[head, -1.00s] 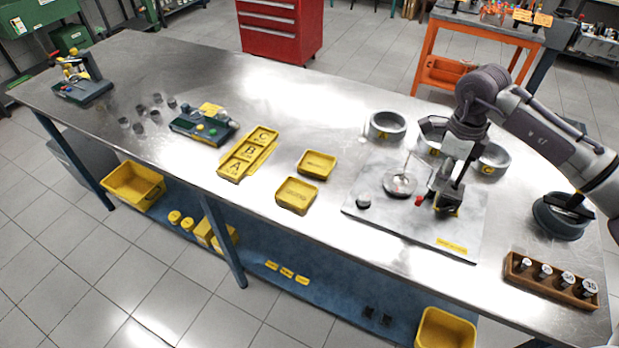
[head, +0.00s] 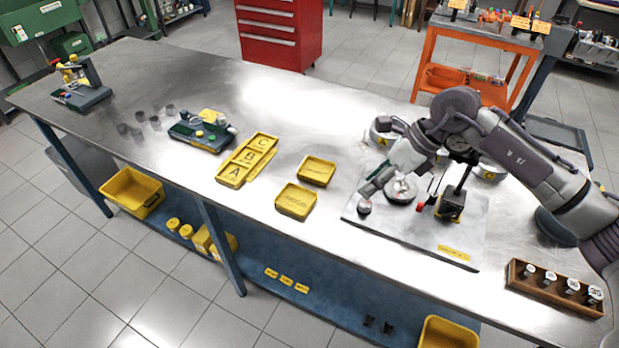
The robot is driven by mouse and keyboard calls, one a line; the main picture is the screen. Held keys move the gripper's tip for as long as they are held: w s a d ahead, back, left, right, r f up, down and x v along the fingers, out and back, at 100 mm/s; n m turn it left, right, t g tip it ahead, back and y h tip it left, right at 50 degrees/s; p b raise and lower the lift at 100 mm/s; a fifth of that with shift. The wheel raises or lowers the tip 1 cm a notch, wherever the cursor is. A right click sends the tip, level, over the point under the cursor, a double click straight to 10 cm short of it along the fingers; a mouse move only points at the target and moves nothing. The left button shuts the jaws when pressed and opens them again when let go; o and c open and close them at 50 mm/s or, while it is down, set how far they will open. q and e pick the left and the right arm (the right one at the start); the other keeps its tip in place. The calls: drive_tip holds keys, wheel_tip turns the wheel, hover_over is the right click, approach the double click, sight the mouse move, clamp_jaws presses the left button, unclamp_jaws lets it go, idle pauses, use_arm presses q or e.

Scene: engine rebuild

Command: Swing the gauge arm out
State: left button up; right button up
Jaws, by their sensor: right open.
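A gauge stand with a dark upright post and a black block (head: 450,207) stands on the grey plate (head: 408,232) at the right of the table. A red knob (head: 421,207) shows at its left side. My right gripper (head: 369,191) is open and low over the plate, just above the small knob and left of the disc. My left gripper is not in view.
Round grey rings, one marked C (head: 489,170), stand behind the plate, partly hidden by my arm. A wooden rack (head: 555,290) of several numbered weights lies at the front right. Yellow trays (head: 296,201) lie to the left.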

drive_tip(key=s+a+r+m+y, duration=0.1)
drive_tip(key=a+r+y, duration=0.1)
drive_tip(key=a, duration=0.4)
drive_tip(key=s+a+r+y, duration=0.1)
drive_tip(key=a+r+y, duration=0.1)
drive_tip(key=a+y, duration=0.3)
drive_tip(key=shift+s+a+r+m+t+y, duration=0.3)
drive_tip(key=shift+s+a+m+t, duration=0.1)
drive_tip(key=shift+a, duration=0.65)
